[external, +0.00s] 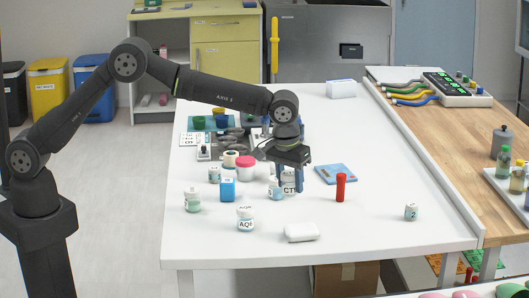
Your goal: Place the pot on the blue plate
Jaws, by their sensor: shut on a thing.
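My gripper (289,184) points down over the middle of the white table, its two blue fingers shut on a small white pot (290,188) with dark lettering that begins "CT". The fingers and the wrist hide part of the pot. I cannot tell whether its bottom touches the table. The blue plate (336,174), flat and roughly square with a pale mark on it, lies to the right of my gripper, apart from the pot.
A red cylinder (341,187) stands just in front of the blue plate. A pink-lidded jar (245,169), a blue box (228,190) and several lettered bottles stand left of my gripper. A white block (301,232) lies in front. The table's right side is mostly clear.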

